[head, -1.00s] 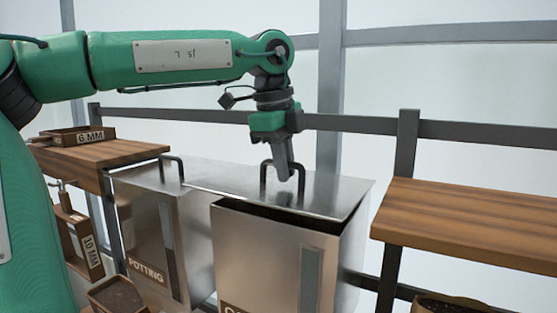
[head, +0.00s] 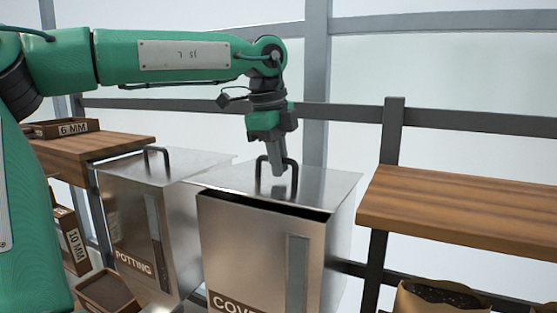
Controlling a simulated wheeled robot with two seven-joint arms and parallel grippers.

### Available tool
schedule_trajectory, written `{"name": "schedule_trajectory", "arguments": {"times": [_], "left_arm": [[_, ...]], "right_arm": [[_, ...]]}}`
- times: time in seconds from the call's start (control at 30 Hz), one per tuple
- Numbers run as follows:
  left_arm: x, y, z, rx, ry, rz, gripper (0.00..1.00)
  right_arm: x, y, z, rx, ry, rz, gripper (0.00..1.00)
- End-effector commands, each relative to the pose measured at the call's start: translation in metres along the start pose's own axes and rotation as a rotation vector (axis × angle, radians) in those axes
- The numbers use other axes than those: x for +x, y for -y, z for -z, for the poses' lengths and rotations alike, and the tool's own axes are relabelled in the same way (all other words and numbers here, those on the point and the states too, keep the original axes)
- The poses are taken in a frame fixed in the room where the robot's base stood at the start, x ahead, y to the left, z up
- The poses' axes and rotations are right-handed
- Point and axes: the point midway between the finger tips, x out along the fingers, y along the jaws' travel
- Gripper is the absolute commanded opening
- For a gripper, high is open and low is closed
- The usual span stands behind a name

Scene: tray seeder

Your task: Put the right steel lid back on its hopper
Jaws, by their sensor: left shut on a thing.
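The right steel lid (head: 325,184) is a flat metal plate with a dark upright handle (head: 292,172). It lies over the top of the right steel hopper (head: 250,238), whose label begins "COVE". A dark gap shows between the lid and the hopper's front rim, so the lid sits raised or set back there; I cannot tell whether it touches at the back. Its left end reaches close to the left hopper's top. My left gripper (head: 277,165) points down and is shut on the handle. My right gripper is not in view.
The left hopper (head: 132,225), labelled "POTTING", has its own handled lid (head: 195,162). A wooden shelf (head: 465,205) stands at right, with a soil-filled container (head: 440,298) below. Another wooden shelf (head: 95,152) at left holds a "6 MM" tray (head: 62,128). Dark rails run behind.

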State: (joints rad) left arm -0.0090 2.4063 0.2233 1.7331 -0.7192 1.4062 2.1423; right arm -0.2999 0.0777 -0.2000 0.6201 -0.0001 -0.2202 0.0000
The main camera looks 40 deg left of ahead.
Motion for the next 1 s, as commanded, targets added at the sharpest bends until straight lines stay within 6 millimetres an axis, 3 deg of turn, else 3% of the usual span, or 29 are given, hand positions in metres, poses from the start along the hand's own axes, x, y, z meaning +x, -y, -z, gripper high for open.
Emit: {"name": "schedule_trajectory", "arguments": {"times": [1.0], "left_arm": [[0.0068, 0.0035, 0.0005, 0.0, 0.001, -0.001, 0.0]], "right_arm": [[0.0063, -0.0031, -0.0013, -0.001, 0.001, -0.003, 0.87]]}}
